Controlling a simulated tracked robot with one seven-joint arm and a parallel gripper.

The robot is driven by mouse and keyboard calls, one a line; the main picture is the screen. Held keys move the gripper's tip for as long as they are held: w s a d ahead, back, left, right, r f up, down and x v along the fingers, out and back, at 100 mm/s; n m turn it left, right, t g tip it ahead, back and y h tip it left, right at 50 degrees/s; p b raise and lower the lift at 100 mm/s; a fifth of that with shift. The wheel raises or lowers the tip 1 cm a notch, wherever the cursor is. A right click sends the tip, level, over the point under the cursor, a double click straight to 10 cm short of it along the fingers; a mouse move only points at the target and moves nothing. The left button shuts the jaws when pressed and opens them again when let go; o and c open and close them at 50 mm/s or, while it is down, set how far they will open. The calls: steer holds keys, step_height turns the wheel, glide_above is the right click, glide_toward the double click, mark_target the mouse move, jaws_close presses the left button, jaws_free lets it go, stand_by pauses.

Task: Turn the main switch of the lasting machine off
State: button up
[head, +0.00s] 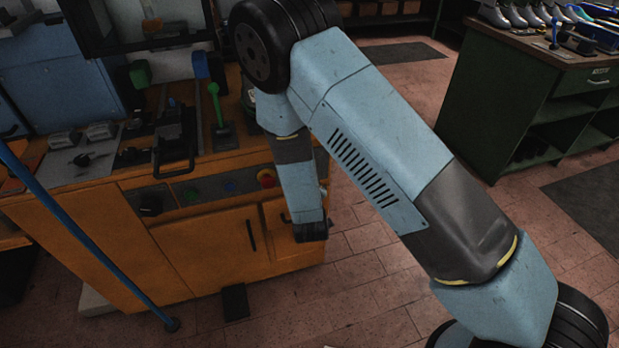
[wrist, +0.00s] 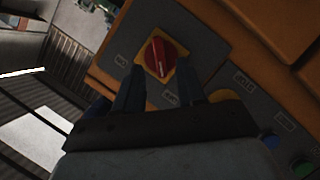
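The main switch (wrist: 157,54) is a red rotary knob on a yellow square plate, on the grey panel of the orange lasting machine (head: 205,245). In the wrist view its grip bar runs roughly up and down the picture. Small labels sit beside it, too blurred to read surely. My gripper (wrist: 161,72) is open, with its two dark fingers pointing at the knob, one on each side in the picture. I cannot tell whether they touch it; no grip shows. In the head view my arm hides the switch and the gripper fingers.
A red button on a yellow base (head: 267,178) sits on the panel, with blue (head: 232,187) and green (head: 192,195) buttons to its left. A blue pole (head: 85,240) slants across the left front. A green shoe bench (head: 510,95) stands at right; floor between is clear.

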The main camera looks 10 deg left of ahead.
steer(key=v, duration=0.9)
steer(key=shift+s, duration=0.35)
steer(key=shift+d+r, duration=0.15)
